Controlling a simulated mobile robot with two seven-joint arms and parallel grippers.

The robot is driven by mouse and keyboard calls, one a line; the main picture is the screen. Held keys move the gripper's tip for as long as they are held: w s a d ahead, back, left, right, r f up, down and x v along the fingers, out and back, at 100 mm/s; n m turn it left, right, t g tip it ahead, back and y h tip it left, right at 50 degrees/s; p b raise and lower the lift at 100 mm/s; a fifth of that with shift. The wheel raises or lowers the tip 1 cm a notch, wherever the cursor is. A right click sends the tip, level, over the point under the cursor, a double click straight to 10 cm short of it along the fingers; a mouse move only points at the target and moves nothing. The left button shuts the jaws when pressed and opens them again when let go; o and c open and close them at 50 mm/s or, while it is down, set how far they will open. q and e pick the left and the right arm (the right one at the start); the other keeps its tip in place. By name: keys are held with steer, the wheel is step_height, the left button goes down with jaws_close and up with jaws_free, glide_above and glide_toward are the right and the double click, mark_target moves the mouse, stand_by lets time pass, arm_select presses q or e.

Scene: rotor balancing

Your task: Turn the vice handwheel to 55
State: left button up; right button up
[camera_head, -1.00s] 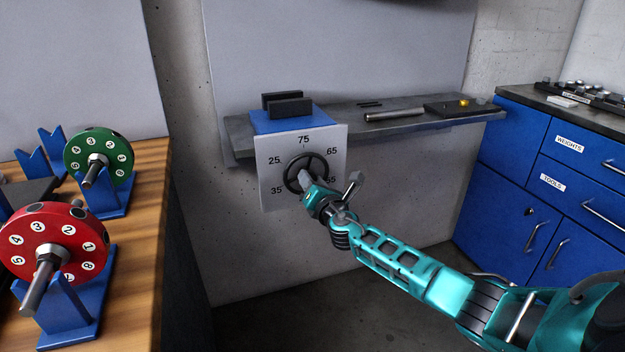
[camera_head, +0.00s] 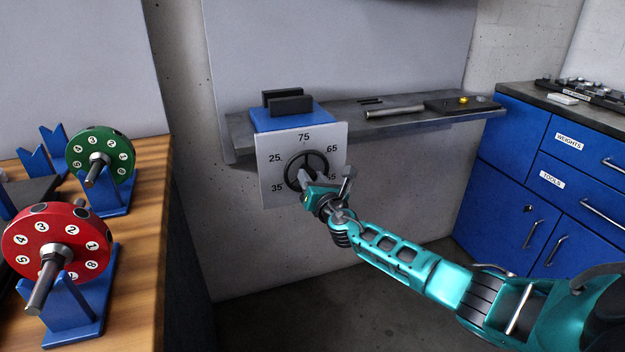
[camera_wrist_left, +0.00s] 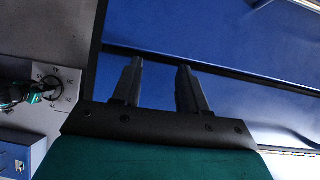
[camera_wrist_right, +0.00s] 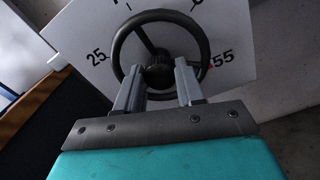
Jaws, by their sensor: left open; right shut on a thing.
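The black handwheel (camera_head: 307,160) sits on a white dial plate (camera_head: 270,150) on the front of the blue vice (camera_head: 290,118). The plate shows 75 at the top, 65 and 25 at the sides and 35 at lower left. In the right wrist view a small red mark (camera_wrist_right: 207,66) lies beside the 55, just outside the wheel's rim (camera_wrist_right: 203,38). My right gripper (camera_wrist_right: 158,78) is shut on the handwheel at its lower part, with a finger each side near the hub. My left gripper (camera_wrist_left: 160,80) is open and empty, facing blue cabinet fronts.
The vice stands on a grey shelf (camera_head: 400,115) with a metal rod (camera_head: 395,112) on it. Blue drawers (camera_head: 560,160) stand at right. A wooden bench (camera_head: 150,200) at left holds a red rotor (camera_head: 40,240) and a green rotor (camera_head: 112,147) on blue stands.

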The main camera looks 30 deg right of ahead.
steer(key=o, duration=1)
steer(key=shift+o, duration=0.2)
steer(key=shift+s, duration=0.1)
steer(key=p+v, duration=0.3)
steer(key=v, duration=0.9)
steer(key=shift+s, duration=0.4)
